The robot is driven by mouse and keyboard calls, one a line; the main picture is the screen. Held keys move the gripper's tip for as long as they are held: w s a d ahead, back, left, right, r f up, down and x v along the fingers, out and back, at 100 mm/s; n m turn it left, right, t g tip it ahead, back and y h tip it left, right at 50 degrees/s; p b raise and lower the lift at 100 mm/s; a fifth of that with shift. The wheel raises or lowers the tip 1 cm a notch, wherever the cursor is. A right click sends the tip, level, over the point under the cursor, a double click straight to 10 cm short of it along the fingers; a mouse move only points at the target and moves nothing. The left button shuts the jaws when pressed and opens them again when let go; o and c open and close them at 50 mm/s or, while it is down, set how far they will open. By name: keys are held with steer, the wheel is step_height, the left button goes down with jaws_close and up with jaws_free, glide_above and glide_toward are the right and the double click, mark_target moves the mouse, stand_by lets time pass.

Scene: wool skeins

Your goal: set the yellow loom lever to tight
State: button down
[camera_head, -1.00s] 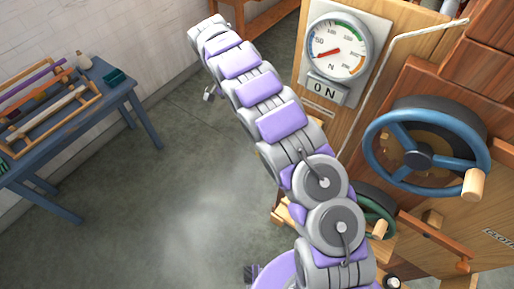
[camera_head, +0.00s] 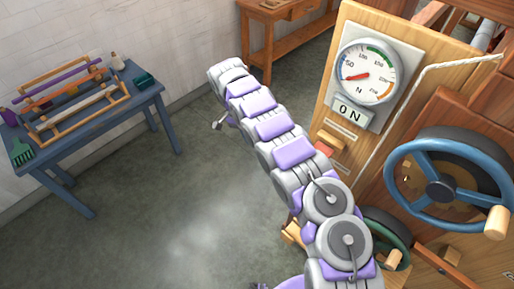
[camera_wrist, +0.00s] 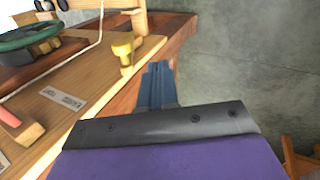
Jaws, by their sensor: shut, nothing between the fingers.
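The yellow lever (camera_wrist: 123,50) stands up from a wooden panel (camera_wrist: 85,85) in the wrist view, left of and beyond my fingertips. A gap shows between it and my gripper (camera_wrist: 157,82). My gripper's blue fingers are shut together and empty. A pale label plate (camera_wrist: 63,98) lies on the panel nearer the camera; its words are too small to read. I cannot make out the yellow lever in the head view, where my arm covers part of the loom front.
The loom side carries a dial (camera_head: 366,72), an ON plate (camera_head: 349,112), a blue handwheel (camera_head: 449,181) and a green wheel (camera_head: 390,236). A red-tipped part (camera_wrist: 9,116) is at the wrist view's left edge. A blue table (camera_head: 152,98) stands left; open floor (camera_head: 170,215) lies between.

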steer(key=s+d+f+b, duration=0.2)
steer(key=s+d+f, duration=0.2)
steer(key=d+f, duration=0.3)
steer(key=shift+d+f, duration=0.35)
steer(key=shift+d, duration=0.1)
steer(key=shift+a, duration=0.1)
steer(key=shift+a, duration=0.25)
